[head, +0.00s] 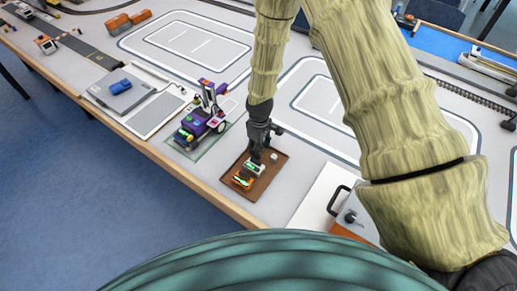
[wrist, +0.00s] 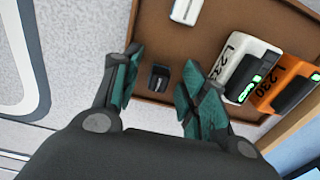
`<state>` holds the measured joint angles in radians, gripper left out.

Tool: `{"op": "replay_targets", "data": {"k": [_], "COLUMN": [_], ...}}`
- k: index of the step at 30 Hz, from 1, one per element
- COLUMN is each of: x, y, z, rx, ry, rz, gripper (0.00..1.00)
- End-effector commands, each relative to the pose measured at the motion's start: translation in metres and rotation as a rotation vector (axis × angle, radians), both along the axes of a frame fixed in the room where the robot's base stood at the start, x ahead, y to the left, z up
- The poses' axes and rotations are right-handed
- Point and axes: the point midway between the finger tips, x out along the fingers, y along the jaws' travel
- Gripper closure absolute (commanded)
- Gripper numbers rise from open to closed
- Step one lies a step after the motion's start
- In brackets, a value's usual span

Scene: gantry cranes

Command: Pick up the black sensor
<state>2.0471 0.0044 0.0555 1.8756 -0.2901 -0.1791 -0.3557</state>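The small black sensor (wrist: 159,78) lies on the brown tray (wrist: 155,30) near its edge in the wrist view. My gripper (wrist: 163,62) is open, and the sensor shows between its two green-padded fingers, with a gap on each side. I cannot tell how far the fingers are above the tray. In the head view my gripper (head: 257,152) is over the brown tray (head: 268,182), and the sensor cannot be made out there behind it.
A white device (wrist: 243,62) and an orange device (wrist: 277,83) stand right of my gripper on the tray. A small white block (wrist: 187,10) lies farther off.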

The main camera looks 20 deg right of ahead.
Motion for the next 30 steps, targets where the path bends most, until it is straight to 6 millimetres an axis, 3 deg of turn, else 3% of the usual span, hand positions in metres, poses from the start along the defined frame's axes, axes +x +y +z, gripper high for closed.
{"op": "replay_targets", "data": {"k": [1, 7, 20, 30], "x": [0.0, 0.0, 0.0, 0.001], "y": [0.0, 0.0, 0.0, 0.0], "z": [0.0, 0.0, 0.004, 0.042], "rx": [0.0, 0.0, 0.0, 0.0], "ry": [0.0, 0.0, 0.0, -0.003], "rz": [0.0, 0.0, 0.0, -0.001], "gripper": [0.64, 1.0, 1.0, 1.0]}}
